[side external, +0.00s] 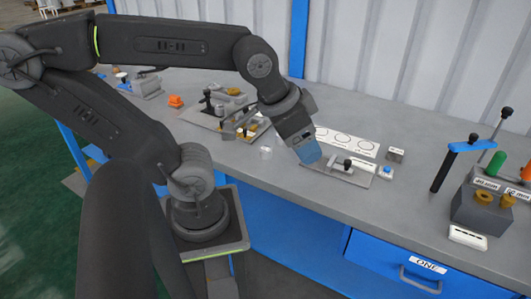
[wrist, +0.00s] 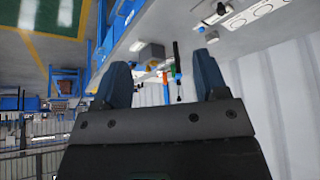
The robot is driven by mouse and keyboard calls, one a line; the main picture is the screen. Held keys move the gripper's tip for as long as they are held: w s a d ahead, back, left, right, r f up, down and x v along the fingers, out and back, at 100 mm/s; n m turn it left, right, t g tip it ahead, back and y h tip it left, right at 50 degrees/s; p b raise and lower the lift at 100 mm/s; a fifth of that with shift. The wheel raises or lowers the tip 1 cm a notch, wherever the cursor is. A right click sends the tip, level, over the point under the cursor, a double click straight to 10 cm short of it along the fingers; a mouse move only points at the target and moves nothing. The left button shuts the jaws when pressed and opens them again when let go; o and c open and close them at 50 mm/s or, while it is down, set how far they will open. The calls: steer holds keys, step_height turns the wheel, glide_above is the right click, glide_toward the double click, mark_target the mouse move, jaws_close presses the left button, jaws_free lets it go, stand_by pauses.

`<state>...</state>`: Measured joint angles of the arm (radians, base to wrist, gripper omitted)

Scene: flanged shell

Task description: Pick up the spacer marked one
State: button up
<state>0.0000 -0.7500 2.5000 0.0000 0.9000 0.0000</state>
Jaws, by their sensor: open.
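My gripper (side external: 308,152) hangs over the bench near a small grey plate fixture (side external: 350,178), pointing down and tilted. In the wrist view my gripper (wrist: 161,64) has its two blue-grey fingers wide apart with nothing held between them. I cannot make out a spacer marked one. The word ONE is readable on the label of a blue drawer (side external: 385,262) below the bench top. Two brass-coloured rings (side external: 482,197) sit at a dark block (side external: 480,212) with white labels at the right. A small white cylinder (side external: 265,152) stands left of my gripper.
A white sheet with circles (side external: 345,142) lies behind my gripper. A grey box (side external: 396,154) and a blue button (side external: 386,171) are right of it. A blue-topped post (side external: 448,165) and an orange-handled and green-handled tool group stand at the right. Fixtures (side external: 225,107) crowd the left.

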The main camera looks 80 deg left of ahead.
steer(key=shift+o, duration=0.4)
steer(key=n+g+y, duration=0.1)
steer(key=n+g, duration=0.5)
steer(key=n, duration=1.7)
glide_above(266, 148)
steer(key=d, duration=0.1)
step_height(266, 148, down, 18)
steer(key=shift+w+f, duration=0.1)
steer(key=shift+w, duration=0.05)
steer(key=shift+m, duration=0.3)
steer(key=shift+s+a+f, duration=0.1)
steer(key=shift+a+f, duration=0.05)
steer(key=shift+f, duration=0.9)
steer(key=shift+s+a+f, duration=0.1)
steer(key=shift+a+f, duration=0.05)
steer(key=shift+f, duration=0.85)
steer(key=shift+s+a+f, duration=0.1)
steer(key=shift+a+f, duration=0.05)
steer(key=shift+f, duration=0.9)
steer(key=shift+c, duration=0.4)
